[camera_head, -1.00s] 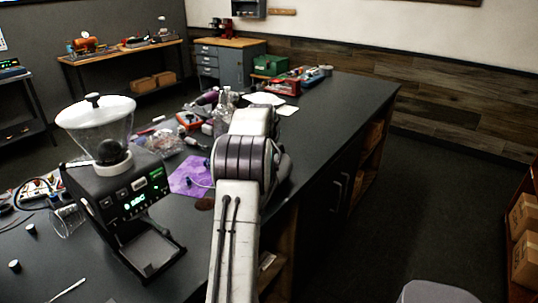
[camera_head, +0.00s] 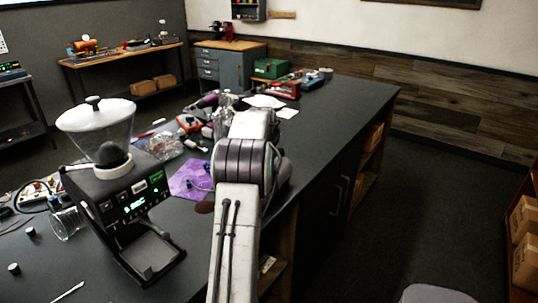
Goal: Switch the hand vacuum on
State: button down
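A purple and grey thing (camera_head: 207,101), which looks like the hand vacuum, lies on the dark workbench (camera_head: 330,110) beyond my arm. It is small in the view, and its switch cannot be made out. My arm reaches forward over the bench from the bottom of the view. A silvery part at its far end, apparently my gripper (camera_head: 222,112), shows just left of the last arm link, close to the purple thing. Whether they touch cannot be told. The fingers are mostly hidden behind the arm.
A black coffee grinder (camera_head: 120,200) with a clear hopper stands at the left front. A purple cloth (camera_head: 190,178), clear bags and small parts lie between it and my arm. A green box (camera_head: 270,68) and red tools stand at the back. The bench's right side is clear.

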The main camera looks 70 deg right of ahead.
jog(key=shift+f, duration=0.25)
dwell(0.3)
jog(key=shift+f+b, duration=0.2)
jog(key=shift+b, duration=0.2)
jog(key=shift+f, duration=0.15)
dwell(0.4)
jog(key=shift+r, duration=0.2)
jog(key=shift+r+p, duration=0.4)
jog(key=shift+r, duration=0.05)
jog(key=shift+r, duration=0.1)
notch_tip(320, 180, up, 6)
jog(key=p, duration=0.5)
dwell(0.4)
dwell(0.6)
